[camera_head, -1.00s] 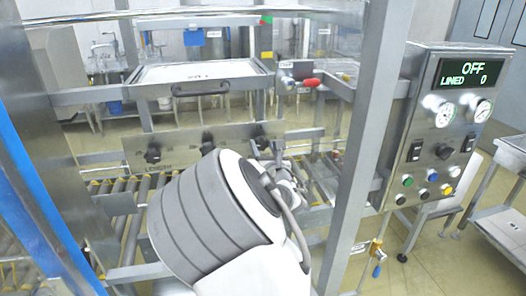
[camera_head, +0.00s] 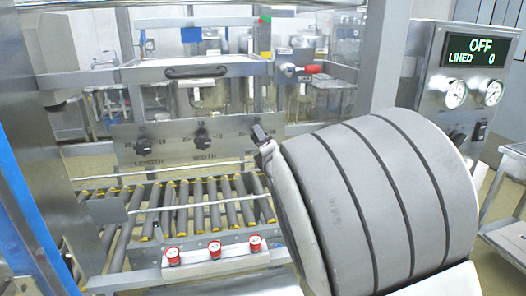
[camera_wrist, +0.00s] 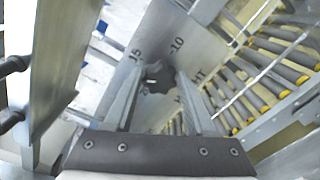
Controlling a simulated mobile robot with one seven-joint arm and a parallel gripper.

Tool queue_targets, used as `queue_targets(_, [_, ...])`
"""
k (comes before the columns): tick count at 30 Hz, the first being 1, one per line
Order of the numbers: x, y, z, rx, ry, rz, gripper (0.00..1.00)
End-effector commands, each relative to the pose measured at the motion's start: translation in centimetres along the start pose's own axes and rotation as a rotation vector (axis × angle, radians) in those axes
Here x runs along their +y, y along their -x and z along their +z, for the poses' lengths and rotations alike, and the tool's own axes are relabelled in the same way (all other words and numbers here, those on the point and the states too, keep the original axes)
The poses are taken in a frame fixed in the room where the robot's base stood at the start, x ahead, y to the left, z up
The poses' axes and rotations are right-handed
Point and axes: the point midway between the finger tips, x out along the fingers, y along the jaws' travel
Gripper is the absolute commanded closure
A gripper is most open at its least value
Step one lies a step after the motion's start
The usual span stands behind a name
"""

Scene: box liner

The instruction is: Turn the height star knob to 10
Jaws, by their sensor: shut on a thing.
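The height star knob (camera_wrist: 157,78) is a dark lobed knob on a grey metal panel (camera_wrist: 185,35). In the wrist view it sits between the two finger ends of my gripper (camera_wrist: 161,84), which is shut on it. The marks 10 and 15 show on the panel beyond the knob, and part of the label shows to its right. I cannot tell which mark the knob points to. In the head view the height knob (camera_head: 260,134) is at the panel's right end, and my arm hides most of the gripper and the height scale.
The length knob (camera_head: 143,144) and width knob (camera_head: 202,138) sit to the left on the same panel. Below are rollers (camera_head: 205,205) and several red buttons (camera_head: 214,249). The control box display (camera_head: 483,52) reads OFF, LINED 0.

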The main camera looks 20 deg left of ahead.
Motion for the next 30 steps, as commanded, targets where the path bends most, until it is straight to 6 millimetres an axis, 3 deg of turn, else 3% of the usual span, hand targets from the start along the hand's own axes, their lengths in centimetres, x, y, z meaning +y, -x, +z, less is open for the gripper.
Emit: queue_targets(30, [-0.76, 0.01, -0.25, -0.002, -0.968, 0.002, 1.0])
